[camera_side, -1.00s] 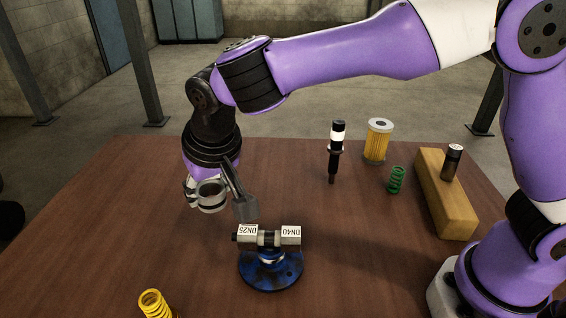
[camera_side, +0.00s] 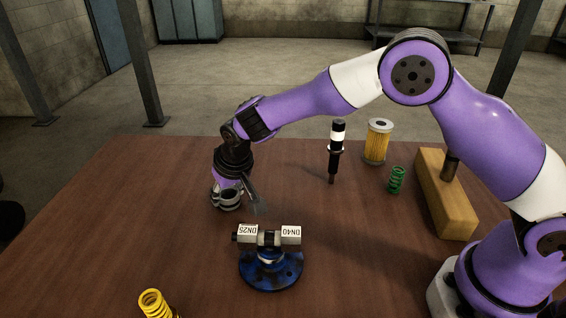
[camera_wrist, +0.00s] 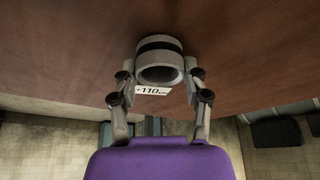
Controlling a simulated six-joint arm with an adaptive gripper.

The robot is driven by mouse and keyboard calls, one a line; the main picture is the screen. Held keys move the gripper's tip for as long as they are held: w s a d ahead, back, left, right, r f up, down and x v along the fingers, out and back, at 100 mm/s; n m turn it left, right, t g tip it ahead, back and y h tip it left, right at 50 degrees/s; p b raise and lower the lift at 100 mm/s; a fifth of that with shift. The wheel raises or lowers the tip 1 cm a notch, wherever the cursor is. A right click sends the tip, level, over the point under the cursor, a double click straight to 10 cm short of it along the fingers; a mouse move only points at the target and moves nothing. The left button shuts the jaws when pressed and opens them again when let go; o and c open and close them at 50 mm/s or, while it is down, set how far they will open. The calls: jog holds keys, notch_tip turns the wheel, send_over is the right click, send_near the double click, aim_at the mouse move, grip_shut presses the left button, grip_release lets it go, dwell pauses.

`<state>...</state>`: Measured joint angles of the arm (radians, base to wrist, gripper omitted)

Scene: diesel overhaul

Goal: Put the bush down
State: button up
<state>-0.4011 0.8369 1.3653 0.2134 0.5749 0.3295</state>
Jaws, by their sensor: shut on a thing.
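The bush (camera_wrist: 160,57) is a short grey ring with a dark band and a white label reading "+110". It sits between the two fingers of my gripper (camera_wrist: 160,75) in the wrist view, which are shut on it from both sides. In the side view, my gripper (camera_side: 238,200) holds the grey bush (camera_side: 226,200) low over the brown table, left of its middle. I cannot tell whether the bush touches the table. Part of the bush is hidden by the fingers.
A blue round stand (camera_side: 270,275) with a valve marked DN25 and DN40 is in front of my gripper. A yellow spring (camera_side: 152,303) lies at the front. An injector (camera_side: 336,155), filter (camera_side: 377,142), green spring (camera_side: 397,180) and wooden block (camera_side: 445,200) stand right. Left is clear.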

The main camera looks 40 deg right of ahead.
jog(key=shift+f, duration=0.1)
jog(key=o, duration=1.2)
jog(key=shift+c, duration=0.2)
jog(key=s+d+r, duration=0.2)
jog(key=s+r, duration=0.2)
jog(key=r, duration=0.3)
jog(key=s+d+r, duration=0.2)
jog(key=s+r, duration=0.1)
jog(key=r, duration=0.5)
jog(key=s+d, duration=0.5)
jog(key=s, duration=0.4)
jog(key=s+d+r+t, duration=0.1)
jog(key=s+d, duration=0.4)
jog(key=s, duration=0.3)
jog(key=shift+s+r+n, duration=0.3)
jog(key=shift+s+n, duration=0.1)
